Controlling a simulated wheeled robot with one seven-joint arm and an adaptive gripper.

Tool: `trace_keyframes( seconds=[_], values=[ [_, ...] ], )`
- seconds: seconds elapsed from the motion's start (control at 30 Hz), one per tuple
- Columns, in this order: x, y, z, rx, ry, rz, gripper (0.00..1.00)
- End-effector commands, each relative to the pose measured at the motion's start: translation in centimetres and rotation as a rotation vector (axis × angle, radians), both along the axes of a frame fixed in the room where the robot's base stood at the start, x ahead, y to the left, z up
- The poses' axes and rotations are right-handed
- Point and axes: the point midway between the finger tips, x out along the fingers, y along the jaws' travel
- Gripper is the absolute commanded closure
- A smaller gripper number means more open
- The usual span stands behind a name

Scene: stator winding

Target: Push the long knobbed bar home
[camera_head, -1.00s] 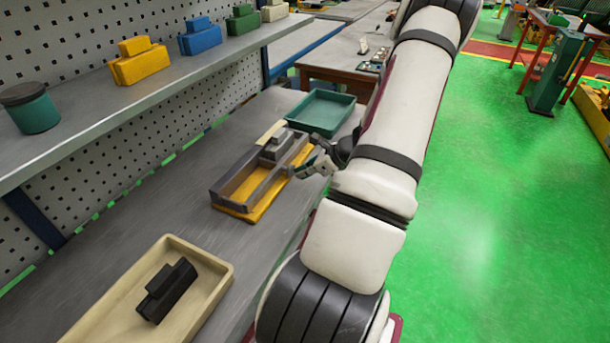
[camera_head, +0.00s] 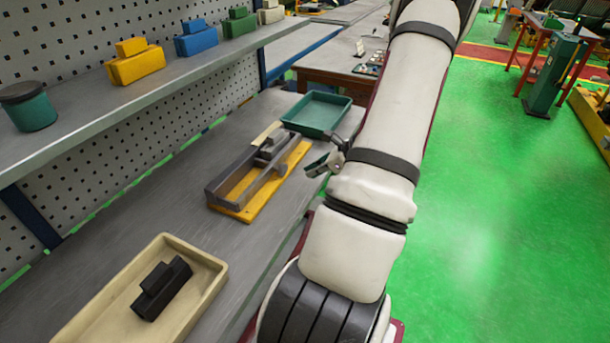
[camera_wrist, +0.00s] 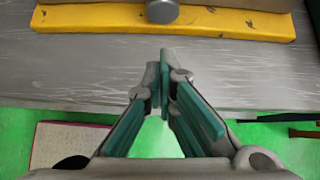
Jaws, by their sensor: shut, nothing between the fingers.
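A yellow base (camera_head: 232,212) carries a grey open frame (camera_head: 222,190) on the bench, with a stepped grey block (camera_head: 271,148) near its far end. A grey rounded knob (camera_head: 281,170) shows at the frame's right side. It also shows at the top edge of the wrist view (camera_wrist: 162,11), above the yellow base (camera_wrist: 262,23). The rest of the bar cannot be clearly told from the frame. My gripper (camera_head: 312,168) is shut and empty, right of the fixture and apart from the knob. In the wrist view its teal fingers (camera_wrist: 163,62) point toward the knob, with bench between.
A beige tray (camera_head: 68,336) holding a dark stepped block (camera_head: 160,288) is in the near left. An empty teal tray (camera_head: 345,112) stands beyond the fixture. A shelf (camera_head: 80,110) with coloured blocks runs along the left. The bench between the beige tray and fixture is clear.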

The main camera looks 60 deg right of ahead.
Motion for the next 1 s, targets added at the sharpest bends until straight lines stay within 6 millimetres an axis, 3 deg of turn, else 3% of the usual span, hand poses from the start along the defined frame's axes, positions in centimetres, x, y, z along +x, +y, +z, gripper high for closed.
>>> trace_keyframes(
  seconds=[0.2, 0.37, 1.0],
  values=[
    [-3.2, -0.3, 2.8, -0.004, 0.003, -0.005, 1.00],
    [-4.5, -0.3, 4.0, -0.001, 0.003, -0.006, 1.00],
    [-4.9, -0.3, 4.4, 0.000, 0.001, -0.004, 1.00]
  ],
)
